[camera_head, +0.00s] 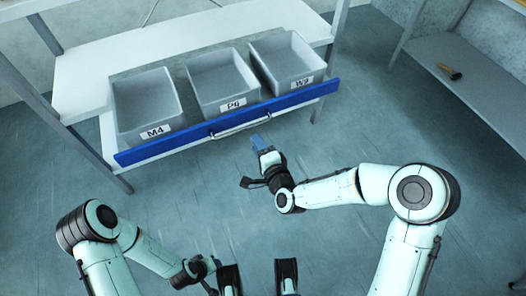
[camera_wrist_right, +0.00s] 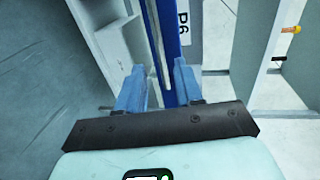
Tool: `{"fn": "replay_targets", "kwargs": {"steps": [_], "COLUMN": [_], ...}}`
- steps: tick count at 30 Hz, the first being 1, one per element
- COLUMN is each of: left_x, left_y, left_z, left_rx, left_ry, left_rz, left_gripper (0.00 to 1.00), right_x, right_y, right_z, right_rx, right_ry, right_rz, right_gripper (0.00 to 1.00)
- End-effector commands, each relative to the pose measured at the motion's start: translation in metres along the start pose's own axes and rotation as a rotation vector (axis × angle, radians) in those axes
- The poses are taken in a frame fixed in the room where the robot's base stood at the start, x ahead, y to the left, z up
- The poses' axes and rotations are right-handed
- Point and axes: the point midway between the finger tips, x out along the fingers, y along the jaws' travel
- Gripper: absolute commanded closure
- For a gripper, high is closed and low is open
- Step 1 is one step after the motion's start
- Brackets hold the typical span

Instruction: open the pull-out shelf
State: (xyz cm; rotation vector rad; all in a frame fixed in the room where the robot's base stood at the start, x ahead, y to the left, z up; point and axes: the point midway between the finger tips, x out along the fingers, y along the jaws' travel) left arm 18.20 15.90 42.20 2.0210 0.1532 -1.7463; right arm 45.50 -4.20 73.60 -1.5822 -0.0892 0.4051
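The pull-out shelf has a long blue front panel (camera_head: 170,143) and carries grey bins labelled M4, P6 and W9. A silver bar handle (camera_head: 240,122) runs along the middle of the panel. My right gripper (camera_head: 258,142) is just in front of the panel, near the handle's right end. In the right wrist view, its blue fingers (camera_wrist_right: 159,88) are apart, with the handle bar (camera_wrist_right: 156,45) and blue panel showing between and beyond them. I cannot tell whether they touch the bar. My left gripper (camera_head: 207,268) is low, away from the shelf; its fingers are unclear.
A white upper shelf board (camera_head: 180,45) stands behind and above the bins. Metal rack posts stand at both sides. On the right, a grey shelf (camera_head: 440,55) holds a hammer-like tool (camera_head: 449,72). The floor (camera_head: 150,205) before the rack is clear.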

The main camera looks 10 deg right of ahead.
Motion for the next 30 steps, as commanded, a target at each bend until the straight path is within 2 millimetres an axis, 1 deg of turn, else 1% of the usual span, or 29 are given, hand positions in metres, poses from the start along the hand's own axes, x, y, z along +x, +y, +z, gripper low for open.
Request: {"fn": "replay_targets", "kwargs": {"steps": [1, 3, 6, 9, 26, 28, 29, 30], "left_x": [-0.003, -0.004, -0.005, -0.006, -0.005, -0.005, -0.005, -0.005], "left_y": [0.001, 0.001, 0.002, 0.002, 0.002, 0.002, 0.002, 0.002], "left_z": [0.003, 0.005, 0.007, 0.008, 0.008, 0.008, 0.008, 0.008], "left_rx": [0.001, 0.001, 0.002, 0.002, 0.002, 0.002, 0.002, 0.002], "left_ry": [-0.007, -0.014, -0.021, -0.024, -0.024, -0.024, -0.024, -0.024], "left_rz": [0.001, 0.001, 0.001, 0.001, 0.001, 0.001, 0.001, 0.001], "left_gripper": [0.57, 0.57, 0.57, 0.57, 0.57, 0.57, 0.57, 0.57], "right_x": [-0.01, -0.02, -0.03, -0.035, -0.035, -0.036, -0.036, -0.037], "right_y": [-0.001, -0.001, 0.0, 0.0, 0.001, 0.009, 0.016, 0.029], "right_z": [-0.001, 0.0, 0.0, 0.0, 0.0, -0.002, -0.003, -0.005], "right_rx": [-0.001, 0.0, 0.0, 0.0, 0.0, -0.012, -0.024, -0.047], "right_ry": [0.001, 0.0, 0.001, 0.001, 0.001, 0.001, 0.0, -0.001], "right_rz": [0.001, 0.001, 0.0, 0.0, 0.002, 0.022, 0.04, 0.073], "right_gripper": [0.64, 0.64, 0.64, 0.64, 0.64, 0.64, 0.64, 0.64]}}
